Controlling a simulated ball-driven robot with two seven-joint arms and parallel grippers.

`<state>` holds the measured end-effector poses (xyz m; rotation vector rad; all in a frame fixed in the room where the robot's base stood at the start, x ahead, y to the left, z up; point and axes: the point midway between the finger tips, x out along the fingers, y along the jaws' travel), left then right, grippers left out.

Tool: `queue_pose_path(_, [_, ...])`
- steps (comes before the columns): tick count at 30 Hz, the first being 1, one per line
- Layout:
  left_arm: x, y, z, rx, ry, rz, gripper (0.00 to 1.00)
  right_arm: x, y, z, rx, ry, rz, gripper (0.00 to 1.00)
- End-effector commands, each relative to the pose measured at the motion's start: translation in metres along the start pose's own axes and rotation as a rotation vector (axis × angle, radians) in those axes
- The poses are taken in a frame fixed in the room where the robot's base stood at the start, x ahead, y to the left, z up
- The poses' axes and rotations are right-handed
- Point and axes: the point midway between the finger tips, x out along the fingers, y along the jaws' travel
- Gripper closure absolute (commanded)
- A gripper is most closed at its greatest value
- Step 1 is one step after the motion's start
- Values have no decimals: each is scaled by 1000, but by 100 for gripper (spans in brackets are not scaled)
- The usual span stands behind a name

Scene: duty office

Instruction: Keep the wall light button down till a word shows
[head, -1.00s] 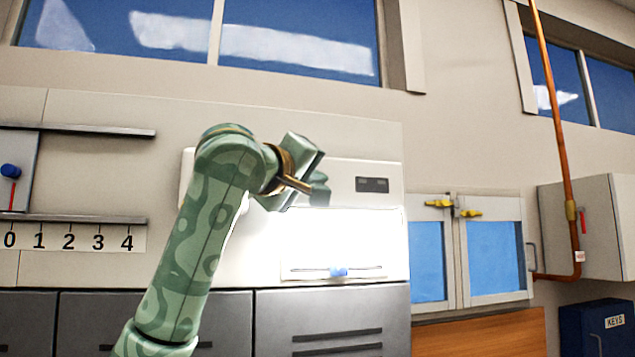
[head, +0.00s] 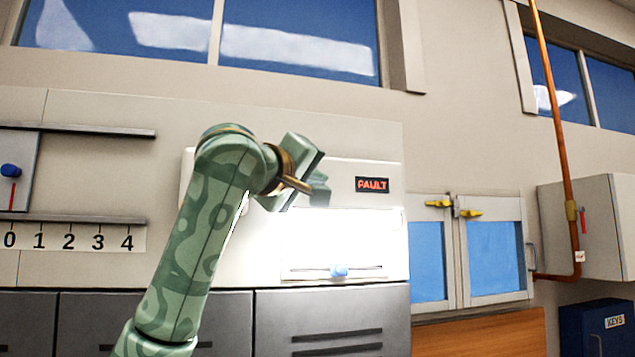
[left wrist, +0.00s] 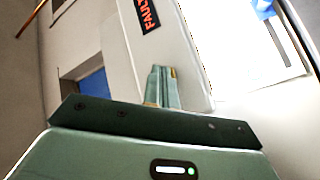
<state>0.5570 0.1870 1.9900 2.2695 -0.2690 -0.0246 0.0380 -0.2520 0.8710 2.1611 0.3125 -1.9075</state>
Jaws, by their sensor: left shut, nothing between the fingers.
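The wall light unit (head: 345,172) is a pale box on the wall with a brightly lit panel (head: 345,232) below it. Its small dark display (head: 372,185) reads "FAULT" in red; the word also shows in the left wrist view (left wrist: 146,14). My left gripper (head: 322,189) is in front of the unit, left of the display. Its fingers (left wrist: 162,88) are shut with nothing between them, their tips against or close to the unit's face. The button is not visible, apparently hidden by the gripper. My right gripper is out of view.
To the right are a blue-paned cabinet (head: 495,258), a copper pipe (head: 560,130) and a blue KEYS box (head: 597,328). A numbered scale (head: 85,238) is at left.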

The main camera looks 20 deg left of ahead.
Motion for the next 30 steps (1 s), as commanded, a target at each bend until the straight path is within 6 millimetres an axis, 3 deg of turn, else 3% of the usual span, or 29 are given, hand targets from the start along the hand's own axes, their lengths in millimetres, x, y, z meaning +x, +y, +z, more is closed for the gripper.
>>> queue_pose_path(30, [-7, 4, 6, 0, 0, 0, 100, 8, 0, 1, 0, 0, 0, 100])
